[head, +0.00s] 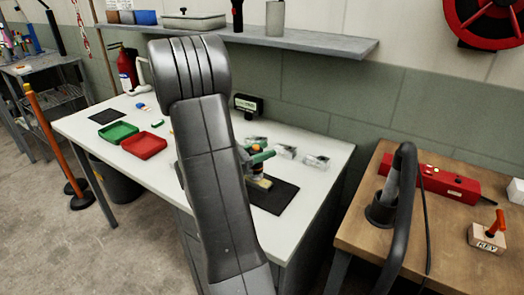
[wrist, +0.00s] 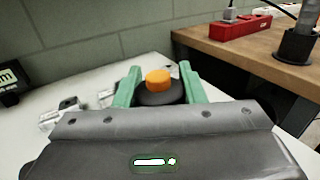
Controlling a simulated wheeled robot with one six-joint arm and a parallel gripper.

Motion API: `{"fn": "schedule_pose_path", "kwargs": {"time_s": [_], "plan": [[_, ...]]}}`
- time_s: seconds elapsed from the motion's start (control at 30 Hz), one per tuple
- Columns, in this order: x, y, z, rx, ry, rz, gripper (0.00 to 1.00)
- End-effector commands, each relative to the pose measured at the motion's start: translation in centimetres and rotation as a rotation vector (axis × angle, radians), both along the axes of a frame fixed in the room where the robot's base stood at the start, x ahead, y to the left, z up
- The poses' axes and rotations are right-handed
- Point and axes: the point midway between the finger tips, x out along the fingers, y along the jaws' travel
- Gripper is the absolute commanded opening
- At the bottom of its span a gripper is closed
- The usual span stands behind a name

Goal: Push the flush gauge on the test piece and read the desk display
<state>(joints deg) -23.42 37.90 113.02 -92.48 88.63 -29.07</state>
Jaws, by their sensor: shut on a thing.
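My gripper (wrist: 158,90) has green fingers, shut on the flush gauge (wrist: 158,92), a dark round body with an orange top. In the head view my arm hides part of my gripper (head: 258,157), which is low over the white desk. Whether the gauge touches that piece cannot be told. The desk display (head: 248,104), a small dark screen, stands at the desk's back; it shows partly at the wrist view's left edge (wrist: 9,80), its reading cut off.
Small clear-and-grey items (head: 316,160) lie behind the mat. Green (head: 118,132) and red (head: 144,146) trays lie at the desk's left. A grey shelf (head: 300,40) hangs above.

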Motion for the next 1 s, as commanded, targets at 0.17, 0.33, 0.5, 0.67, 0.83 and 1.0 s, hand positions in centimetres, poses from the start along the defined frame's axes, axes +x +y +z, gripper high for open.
{"fn": "schedule_pose_path", "kwargs": {"time_s": [0.17, 0.33, 0.5, 0.67, 0.83, 1.0], "plan": [[0.01, 0.00, 0.05, 0.000, -0.001, 0.000, 0.14], [0.01, 0.00, -0.03, 0.000, -0.001, 0.000, 0.14], [0.01, 0.00, -0.24, 0.000, -0.001, 0.000, 0.14], [0.01, 0.00, -0.43, 0.000, -0.001, 0.000, 0.14], [0.01, 0.00, -0.64, 0.000, -0.001, 0.000, 0.14], [0.00, 0.00, -0.84, 0.000, -0.001, 0.000, 0.14]]}}
